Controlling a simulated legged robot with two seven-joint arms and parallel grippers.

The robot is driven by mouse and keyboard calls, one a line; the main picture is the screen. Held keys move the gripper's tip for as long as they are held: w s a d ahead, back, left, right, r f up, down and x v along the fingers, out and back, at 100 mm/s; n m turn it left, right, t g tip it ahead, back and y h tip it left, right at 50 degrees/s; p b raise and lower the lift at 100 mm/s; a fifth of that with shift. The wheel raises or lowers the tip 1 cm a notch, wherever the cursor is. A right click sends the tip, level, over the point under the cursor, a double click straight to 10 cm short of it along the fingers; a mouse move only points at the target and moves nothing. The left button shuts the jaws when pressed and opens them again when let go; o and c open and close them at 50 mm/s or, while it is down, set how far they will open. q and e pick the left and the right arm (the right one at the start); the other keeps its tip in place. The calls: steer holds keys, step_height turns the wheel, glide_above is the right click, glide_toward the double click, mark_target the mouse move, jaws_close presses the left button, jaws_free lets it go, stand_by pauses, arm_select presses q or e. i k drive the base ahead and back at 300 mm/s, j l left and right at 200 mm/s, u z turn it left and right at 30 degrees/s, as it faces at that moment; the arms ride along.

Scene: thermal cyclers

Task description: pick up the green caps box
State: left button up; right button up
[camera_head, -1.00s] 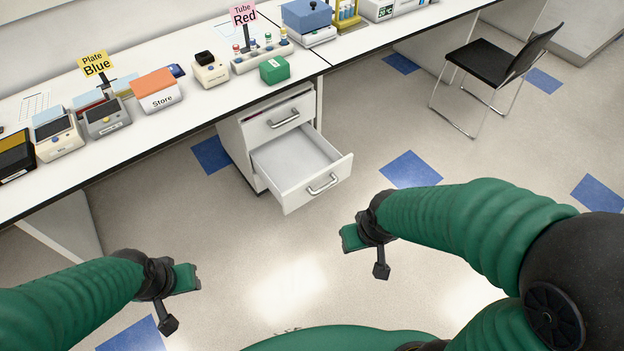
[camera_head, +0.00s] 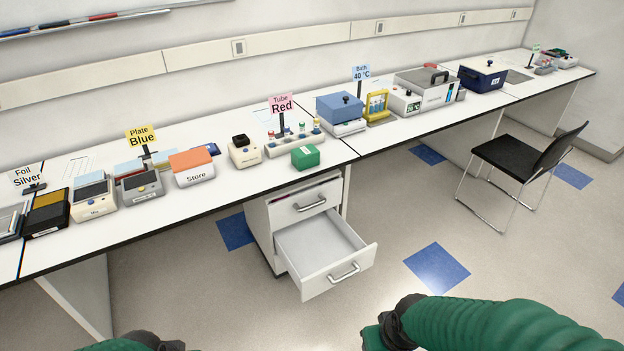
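The green caps box (camera_head: 306,157) sits on the white bench near its front edge, above the open drawer. It is a small closed green box. My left gripper is not clearly seen; only the dark top of its wrist shows at the bottom edge. My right arm comes in at the bottom right, and the edge of its gripper (camera_head: 374,338) shows at the bottom, far from the box. Its fingers are mostly cut off, so I cannot tell whether it is open or shut.
An empty open drawer (camera_head: 322,245) juts out below the box. A tube rack (camera_head: 292,144) stands behind the box, a small cream device (camera_head: 243,152) to its left and a blue-topped device (camera_head: 340,110) to its right. A black chair (camera_head: 515,158) stands at the right on open floor.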

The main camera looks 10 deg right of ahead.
mark_target(304, 157)
steer(key=i+l, duration=0.1)
steer(key=i, duration=2.1)
steer(key=j+u, duration=0.05)
